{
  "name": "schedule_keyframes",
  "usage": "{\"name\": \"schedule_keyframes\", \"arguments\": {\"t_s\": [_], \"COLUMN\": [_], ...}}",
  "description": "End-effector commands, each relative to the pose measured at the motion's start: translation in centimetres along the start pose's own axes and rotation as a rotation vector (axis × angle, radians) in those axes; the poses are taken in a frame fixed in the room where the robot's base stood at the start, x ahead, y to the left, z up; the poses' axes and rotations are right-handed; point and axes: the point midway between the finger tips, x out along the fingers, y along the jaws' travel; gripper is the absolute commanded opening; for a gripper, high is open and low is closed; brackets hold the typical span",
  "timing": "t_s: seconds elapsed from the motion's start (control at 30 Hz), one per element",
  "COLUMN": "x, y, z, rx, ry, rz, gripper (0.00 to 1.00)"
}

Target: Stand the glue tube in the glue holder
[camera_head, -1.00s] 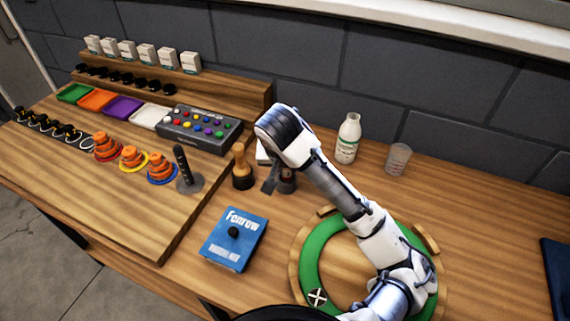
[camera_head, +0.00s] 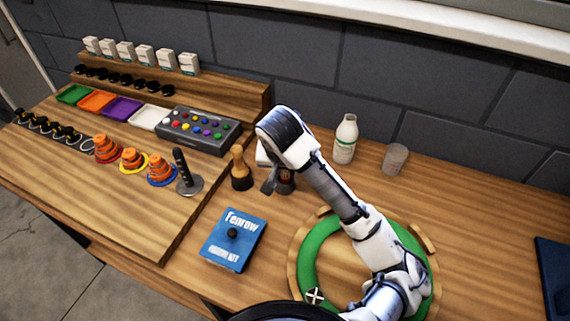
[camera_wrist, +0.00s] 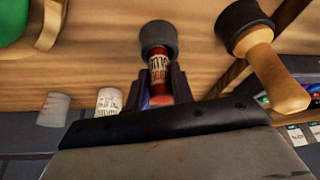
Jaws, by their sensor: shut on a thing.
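The glue tube (camera_wrist: 159,72) is red with a pale printed label, held between the two dark fingers of my gripper (camera_wrist: 162,92) in the wrist view. Its far end meets the dark grey round glue holder (camera_wrist: 157,36), and the tube lines up with it. The end inside or behind the rim is hidden, so I cannot tell how deep it sits. In the head view my gripper (camera_head: 274,182) is low over the bench at the holder (camera_head: 287,186), and my wrist covers most of the tube.
A wooden-handled tool in a dark cup (camera_head: 241,180) stands close to the left of my gripper. A blue box (camera_head: 233,250) lies in front. A white bottle (camera_head: 345,140) and a clear cup (camera_head: 395,160) stand behind right. A green ring (camera_head: 308,262) lies near my arm.

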Motion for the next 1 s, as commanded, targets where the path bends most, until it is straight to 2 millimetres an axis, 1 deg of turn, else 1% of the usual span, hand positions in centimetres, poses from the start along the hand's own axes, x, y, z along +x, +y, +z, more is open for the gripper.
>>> {"name": "schedule_keyframes", "arguments": {"t_s": [0.3, 0.57, 0.6, 0.77, 0.8, 1.0], "x": [-1.2, -1.4, -1.4, -1.4, -1.4, -1.4], "y": [-0.2, -0.2, -0.2, -0.2, -0.2, -0.2], "z": [-0.4, -0.5, -0.5, -0.5, -0.5, -0.5], "rx": [-0.001, -0.002, -0.003, -0.003, -0.003, -0.003], "ry": [-0.002, 0.0, 0.0, 0.001, 0.001, 0.001], "rz": [-0.006, -0.006, -0.006, -0.006, -0.006, -0.006], "gripper": [0.02, 0.02, 0.25, 0.46, 0.49, 0.49]}}
